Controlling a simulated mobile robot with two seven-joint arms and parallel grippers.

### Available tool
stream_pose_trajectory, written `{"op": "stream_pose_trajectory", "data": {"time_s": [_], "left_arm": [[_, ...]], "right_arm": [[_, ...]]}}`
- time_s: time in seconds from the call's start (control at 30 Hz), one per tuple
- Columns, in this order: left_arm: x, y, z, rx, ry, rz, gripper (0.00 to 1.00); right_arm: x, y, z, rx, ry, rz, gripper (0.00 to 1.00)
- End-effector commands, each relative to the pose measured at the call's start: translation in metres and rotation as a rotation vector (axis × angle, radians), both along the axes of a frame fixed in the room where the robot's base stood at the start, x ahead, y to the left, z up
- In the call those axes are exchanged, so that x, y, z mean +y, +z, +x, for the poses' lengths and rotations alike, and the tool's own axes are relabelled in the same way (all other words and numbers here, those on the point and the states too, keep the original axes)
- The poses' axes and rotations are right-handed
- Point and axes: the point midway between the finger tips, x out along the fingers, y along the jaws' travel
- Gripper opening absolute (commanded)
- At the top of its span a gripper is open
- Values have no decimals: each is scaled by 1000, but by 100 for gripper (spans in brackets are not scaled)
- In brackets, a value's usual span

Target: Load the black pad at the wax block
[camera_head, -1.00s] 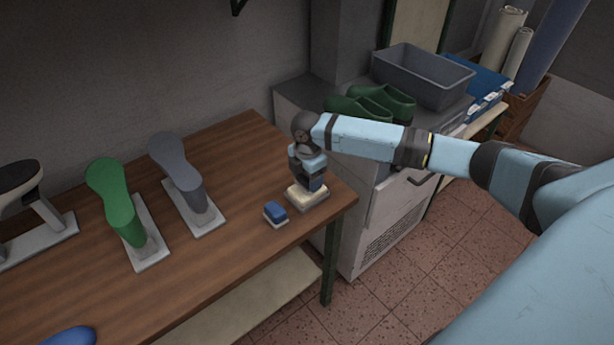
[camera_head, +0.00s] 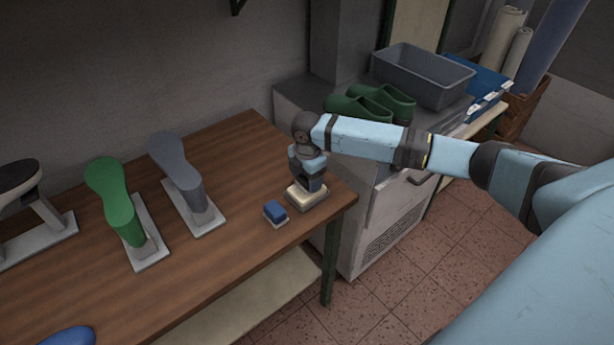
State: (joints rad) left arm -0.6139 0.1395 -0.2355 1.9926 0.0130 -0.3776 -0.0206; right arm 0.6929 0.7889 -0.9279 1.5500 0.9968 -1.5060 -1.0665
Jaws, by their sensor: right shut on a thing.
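The wax block (camera_head: 298,200) is a cream slab in a pale tray near the right front corner of the wooden bench. My right gripper (camera_head: 311,182) points down directly over it. It is shut on a dark thing, which I take to be the black pad. The pad is mostly hidden by the gripper, and it sits at the top of the wax block; I cannot tell whether it touches. My left gripper is not in view.
On the bench (camera_head: 250,150) stand a grey last (camera_head: 178,165), a green last (camera_head: 112,195) and a dark one (camera_head: 18,178) on pale bases. A blue object (camera_head: 68,337) shows at the lower left. Green clogs (camera_head: 370,102) and a grey bin (camera_head: 422,78) sit on the cabinet.

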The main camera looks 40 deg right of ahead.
Motion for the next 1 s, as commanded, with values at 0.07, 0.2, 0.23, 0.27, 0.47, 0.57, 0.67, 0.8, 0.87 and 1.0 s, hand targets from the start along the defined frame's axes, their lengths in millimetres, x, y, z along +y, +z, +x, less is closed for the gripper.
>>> {"op": "stream_pose_trajectory", "data": {"time_s": [0.07, 0.2, 0.23, 0.27, 0.47, 0.57, 0.67, 0.8, 0.87, 1.0], "left_arm": [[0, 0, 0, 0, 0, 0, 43], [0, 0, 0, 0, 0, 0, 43], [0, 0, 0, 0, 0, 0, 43], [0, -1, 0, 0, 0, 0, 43], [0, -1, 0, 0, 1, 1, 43], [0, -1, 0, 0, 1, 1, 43], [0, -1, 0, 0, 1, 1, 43], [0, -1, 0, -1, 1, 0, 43], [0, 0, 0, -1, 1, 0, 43], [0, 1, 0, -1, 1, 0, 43]], "right_arm": [[0, -1, 0, 0, 0, 0, 46], [0, -3, 0, 0, 0, 0, 46], [0, -3, 0, 0, 0, 0, 46], [0, -4, 0, 0, 0, 0, 46], [0, -6, 0, 0, 0, 0, 46], [0, -7, 0, 0, 0, 0, 46], [0, -7, 0, 0, 0, 0, 46], [0, -7, 0, 0, 0, 0, 46], [0, -7, 0, 0, 0, 0, 46], [0, -7, 0, 0, 0, 0, 46]]}}
